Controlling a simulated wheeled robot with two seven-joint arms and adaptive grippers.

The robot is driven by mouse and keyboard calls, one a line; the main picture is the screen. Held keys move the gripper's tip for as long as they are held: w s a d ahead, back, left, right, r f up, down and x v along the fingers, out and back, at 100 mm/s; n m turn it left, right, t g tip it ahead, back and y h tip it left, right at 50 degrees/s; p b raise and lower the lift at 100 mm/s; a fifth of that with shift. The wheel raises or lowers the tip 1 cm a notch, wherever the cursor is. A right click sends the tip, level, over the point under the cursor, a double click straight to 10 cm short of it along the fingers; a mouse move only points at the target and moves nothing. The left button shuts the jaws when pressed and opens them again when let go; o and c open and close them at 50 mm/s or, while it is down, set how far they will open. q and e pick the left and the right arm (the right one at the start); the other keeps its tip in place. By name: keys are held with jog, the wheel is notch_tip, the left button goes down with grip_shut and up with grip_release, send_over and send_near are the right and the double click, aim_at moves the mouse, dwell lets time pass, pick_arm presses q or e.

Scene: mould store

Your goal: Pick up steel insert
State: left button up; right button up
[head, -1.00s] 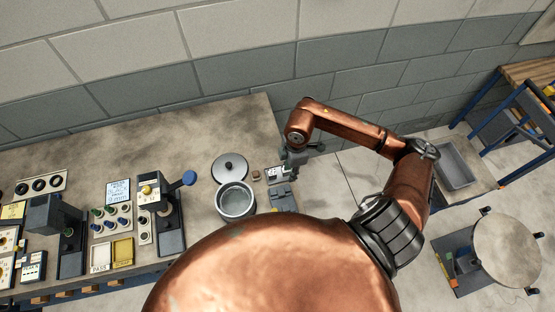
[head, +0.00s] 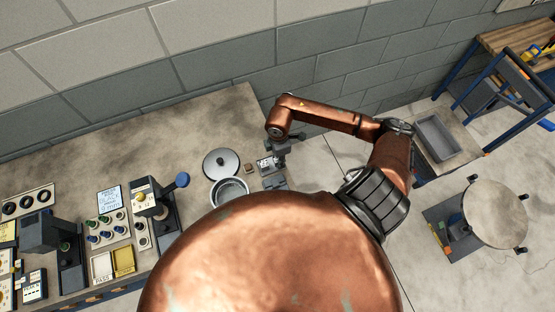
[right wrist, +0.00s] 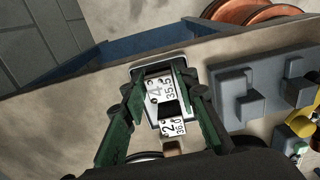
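A pale labelled piece with the printed marks "4" and "36.5" (right wrist: 157,88) sits in a small light-rimmed holder on the bench in the right wrist view. A second label with a "2" (right wrist: 174,128) lies just nearer, past a dark gap. I cannot tell which part is the steel insert. My right gripper (right wrist: 160,76) is open, its green fingers on either side of the labelled piece; contact cannot be made out. In the head view this gripper (head: 281,150) is over the bench's right end, beside the labelled holder (head: 266,165). My left gripper is not in view.
A grey stepped block (right wrist: 262,92) stands right of the holder in the right wrist view. In the head view a metal pot (head: 229,191), its lid (head: 221,163) and a small brown block (head: 249,169) are close by. The bench's back (head: 180,125) is clear.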

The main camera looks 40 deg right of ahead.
grip_shut()
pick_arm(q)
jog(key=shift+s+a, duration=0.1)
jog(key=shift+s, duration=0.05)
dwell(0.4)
